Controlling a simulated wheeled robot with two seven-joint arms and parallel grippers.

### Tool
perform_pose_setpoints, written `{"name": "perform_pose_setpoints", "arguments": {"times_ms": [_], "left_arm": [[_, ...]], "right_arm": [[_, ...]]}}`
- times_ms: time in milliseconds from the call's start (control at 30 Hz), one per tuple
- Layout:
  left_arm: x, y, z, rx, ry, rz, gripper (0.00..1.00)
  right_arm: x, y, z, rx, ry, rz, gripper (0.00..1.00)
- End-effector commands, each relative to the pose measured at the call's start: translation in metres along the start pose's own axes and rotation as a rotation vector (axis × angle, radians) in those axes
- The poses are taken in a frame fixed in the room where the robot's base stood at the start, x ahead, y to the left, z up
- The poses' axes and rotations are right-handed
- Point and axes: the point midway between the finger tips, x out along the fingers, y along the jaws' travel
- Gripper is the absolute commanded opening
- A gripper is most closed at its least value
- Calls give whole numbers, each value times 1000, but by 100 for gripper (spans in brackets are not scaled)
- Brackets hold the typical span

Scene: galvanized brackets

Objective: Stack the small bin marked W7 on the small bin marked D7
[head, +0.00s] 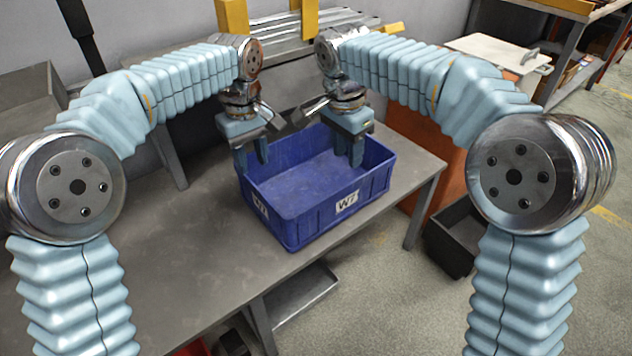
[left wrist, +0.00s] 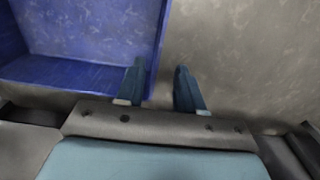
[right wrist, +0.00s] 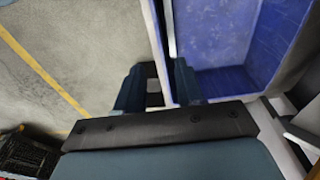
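The blue open bin marked W7 (head: 315,218) stands upright and empty on the grey metal table. W7 labels show on its two near sides. My left gripper (head: 251,158) is at its left rim; in the left wrist view the open fingers stand either side of the bin's wall (left wrist: 90,75), with a gap. My right gripper (head: 347,155) is at the far right rim; in the right wrist view its open fingers also stand either side of the wall, near the bin (right wrist: 225,82). Whether the fingers touch the wall I cannot tell. No bin marked D7 is seen.
The table (head: 205,255) has bare room left and front of the bin. A dark container (head: 458,238) stands on the floor at right. An orange box (head: 425,150) stands behind the table's right edge, and a metal rack with yellow posts (head: 309,18) is behind.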

Motion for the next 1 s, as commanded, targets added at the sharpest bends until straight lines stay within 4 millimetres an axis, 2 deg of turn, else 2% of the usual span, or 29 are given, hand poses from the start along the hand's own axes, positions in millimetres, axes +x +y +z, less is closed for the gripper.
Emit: {"name": "perform_pose_setpoints", "arguments": {"times_ms": [167, 267, 700, 833, 1000], "left_arm": [[8, 0, 0, 0, -1, -1, 37], [21, 0, 0, 0, -2, -3, 37], [105, 0, 0, 1, -2, -3, 37], [123, 0, 0, 1, -2, -2, 37], [136, 0, 0, 0, -1, 0, 37]], "right_arm": [[8, 0, 0, 0, 0, 2, 37], [21, 0, 0, 0, -1, 4, 37], [105, 0, 0, 0, -1, 4, 37], [123, 0, 0, -1, -1, 2, 37], [136, 0, 0, -1, -1, 1, 37]]}}
